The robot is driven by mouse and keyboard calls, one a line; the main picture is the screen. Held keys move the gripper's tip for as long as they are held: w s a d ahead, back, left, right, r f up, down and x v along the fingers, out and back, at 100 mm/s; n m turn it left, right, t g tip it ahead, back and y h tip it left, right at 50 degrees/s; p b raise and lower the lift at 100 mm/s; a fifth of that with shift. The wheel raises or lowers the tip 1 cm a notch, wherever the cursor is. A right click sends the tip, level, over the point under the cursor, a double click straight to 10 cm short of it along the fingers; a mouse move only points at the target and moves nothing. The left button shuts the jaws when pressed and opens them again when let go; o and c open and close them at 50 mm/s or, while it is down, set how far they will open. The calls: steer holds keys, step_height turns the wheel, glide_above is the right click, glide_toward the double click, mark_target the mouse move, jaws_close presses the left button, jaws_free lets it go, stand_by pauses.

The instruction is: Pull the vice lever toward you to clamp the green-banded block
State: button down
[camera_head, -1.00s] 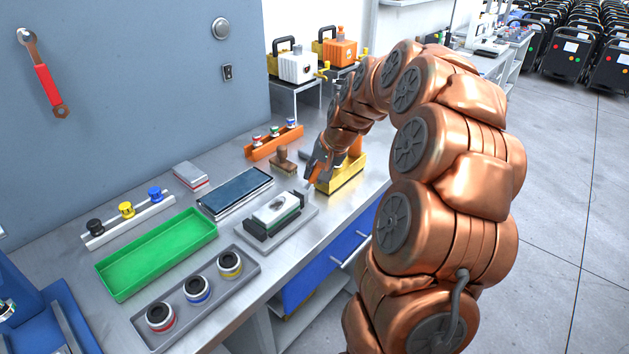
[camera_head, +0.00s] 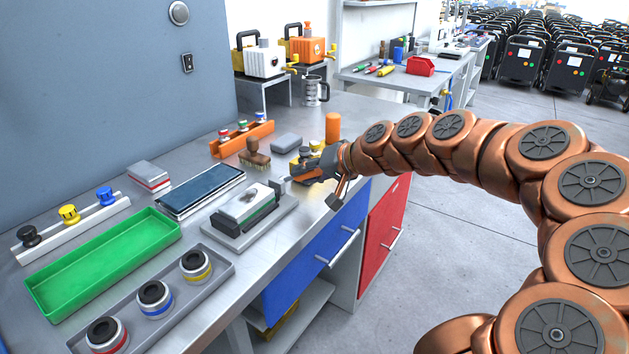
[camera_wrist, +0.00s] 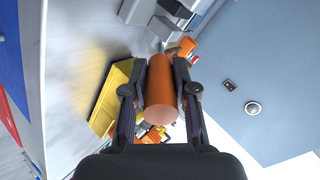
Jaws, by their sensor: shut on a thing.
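The vice (camera_head: 268,213), grey with dark jaws, sits on the bench in the head view. A white-topped block with a green band (camera_head: 246,202) lies between its jaws. An orange cylinder (camera_head: 332,128) rises behind my gripper (camera_head: 308,172); I cannot see how it joins the vice. In the wrist view the orange cylinder (camera_wrist: 160,88) sits between both fingers of my gripper (camera_wrist: 160,98), which are shut on it. My gripper hides the cylinder's lower end and part of the yellow body beside it (camera_wrist: 108,97).
A green tray (camera_head: 105,262), a grey tray with several ringed knobs (camera_head: 215,290) and a dark flat panel (camera_head: 200,190) lie left of the vice. A brush (camera_head: 254,155) and an orange rack (camera_head: 240,141) are behind.

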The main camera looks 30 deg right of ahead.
steer(key=shift+s+f+t+b, duration=0.15)
steer(key=shift+f+t+b, duration=0.25)
steer(key=shift+b, duration=0.25)
steer(key=c, duration=0.9)
jaws_free()
steer(key=shift+r, duration=0.1)
steer(key=shift+d, duration=0.1)
steer(key=v, duration=1.2)
steer(key=shift+d, duration=0.1)
